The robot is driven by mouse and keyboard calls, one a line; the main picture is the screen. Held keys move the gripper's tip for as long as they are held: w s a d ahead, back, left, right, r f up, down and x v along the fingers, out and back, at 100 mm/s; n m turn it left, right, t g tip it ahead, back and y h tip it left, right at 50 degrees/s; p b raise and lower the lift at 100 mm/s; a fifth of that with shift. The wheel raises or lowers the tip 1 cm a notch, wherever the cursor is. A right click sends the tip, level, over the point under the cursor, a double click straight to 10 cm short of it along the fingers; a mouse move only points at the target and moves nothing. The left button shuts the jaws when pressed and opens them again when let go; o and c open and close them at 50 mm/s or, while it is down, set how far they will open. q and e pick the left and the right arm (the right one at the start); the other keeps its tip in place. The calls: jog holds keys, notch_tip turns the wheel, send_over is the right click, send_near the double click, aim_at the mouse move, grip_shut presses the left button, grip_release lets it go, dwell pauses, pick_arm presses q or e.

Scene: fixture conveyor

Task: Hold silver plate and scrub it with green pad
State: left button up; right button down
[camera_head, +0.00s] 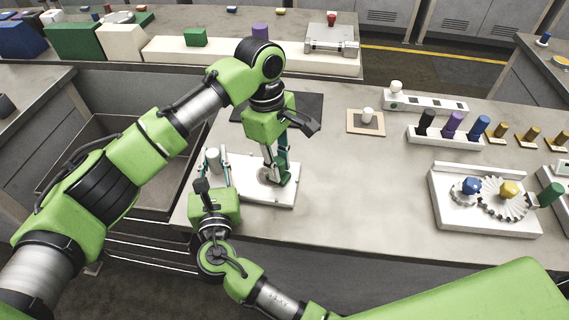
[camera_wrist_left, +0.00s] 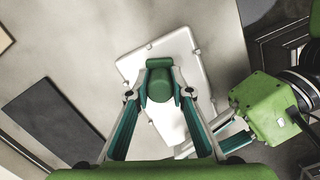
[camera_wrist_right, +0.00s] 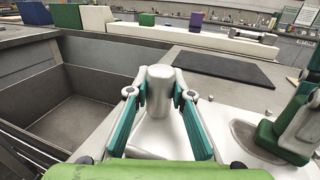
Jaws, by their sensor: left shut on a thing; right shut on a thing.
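A white board (camera_head: 285,196) lies on the bench near its left front corner, with a grey silvery patch (camera_wrist_right: 243,132) on it. My left gripper (camera_head: 279,165) points down over the board, shut on the green pad (camera_wrist_left: 160,85). The pad also shows low at the patch's edge in the right wrist view (camera_wrist_right: 285,145) and seems to touch it. My right gripper (camera_head: 214,166) is shut on a pale grey upright handle (camera_wrist_right: 160,88) at the board's left side. Whether the handle joins the board is hard to tell.
A dark mat (camera_head: 297,106) lies behind the board, and an open grey basin (camera_head: 100,140) is to the left. A small tan tray (camera_head: 366,121), coloured cylinders and a white gear fixture (camera_head: 520,222) stand to the right. The middle of the bench is clear.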

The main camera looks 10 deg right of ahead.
pick_arm(q)
jog(key=shift+w+a, duration=0.25)
jog(key=shift+a, duration=0.3)
jog(key=shift+w+a, duration=0.2)
jog(key=shift+a, duration=0.3)
jog(key=shift+w+a+f, duration=0.1)
jog(key=shift+w+a, duration=0.25)
jog(key=shift+a, duration=0.5)
jog(key=shift+w+a, duration=0.35)
jog(key=shift+a, duration=0.45)
jog(key=shift+f, duration=0.1)
jog(key=shift+s+d+r, duration=0.1)
jog(key=shift+s+d, duration=0.4)
jog(key=shift+d, duration=0.7)
jog(key=shift+s+d+r, duration=0.1)
jog(key=shift+s+d, duration=0.35)
jog(key=shift+d, duration=0.7)
jog(key=shift+s+d+r, duration=0.1)
jog(key=shift+s+d, duration=0.4)
jog(key=shift+d, duration=0.7)
jog(key=shift+r, duration=0.75)
jog(key=shift+a+r, duration=0.1)
jog(key=shift+r, duration=2.1)
